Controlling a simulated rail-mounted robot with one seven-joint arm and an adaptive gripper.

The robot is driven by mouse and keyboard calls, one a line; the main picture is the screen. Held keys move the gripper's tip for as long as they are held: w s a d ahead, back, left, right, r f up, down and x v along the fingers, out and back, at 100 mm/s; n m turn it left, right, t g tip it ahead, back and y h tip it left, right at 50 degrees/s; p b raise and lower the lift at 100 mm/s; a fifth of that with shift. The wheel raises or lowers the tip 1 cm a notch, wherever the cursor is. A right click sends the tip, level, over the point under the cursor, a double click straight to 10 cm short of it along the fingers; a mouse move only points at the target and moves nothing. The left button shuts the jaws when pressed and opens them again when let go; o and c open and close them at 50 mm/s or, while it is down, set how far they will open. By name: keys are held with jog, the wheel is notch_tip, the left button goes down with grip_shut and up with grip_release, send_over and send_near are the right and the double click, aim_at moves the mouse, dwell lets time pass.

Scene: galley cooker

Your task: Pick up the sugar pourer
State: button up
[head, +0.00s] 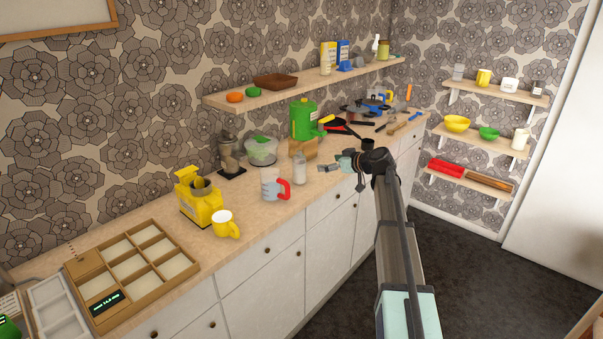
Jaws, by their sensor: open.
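What looks like the sugar pourer (299,168), a small, pale, upright container with a narrower top, stands on the wooden counter near its front edge. My gripper (326,168) is just to the right of it, above the counter's front edge, with its fingers pointing left toward the container. The gripper is open, and nothing shows between its fingers. A small gap seems to separate the fingertips from the container; the exact distance is hard to tell at this size.
A measuring jug with a red handle (273,185) stands close by at the left front. A lidded green-and-clear bowl (262,151) and a green canister (303,119) stand behind. A yellow mug (225,224) is farther left. Pans and tools crowd the counter's far end.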

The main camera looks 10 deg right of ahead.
aim_at(299, 163)
jog(key=p+x, duration=0.4)
jog(key=x, duration=0.8)
jog(key=shift+w+f, duration=0.1)
jog(key=shift+w, duration=0.05)
jog(key=p+x, duration=0.3)
jog(key=x, duration=0.1)
jog(key=shift+w+d, duration=0.1)
jog(key=shift+w, duration=0.15)
jog(key=shift+w+a+f, duration=0.25)
jog(key=shift+w+f, duration=0.1)
jog(key=c, duration=1.5)
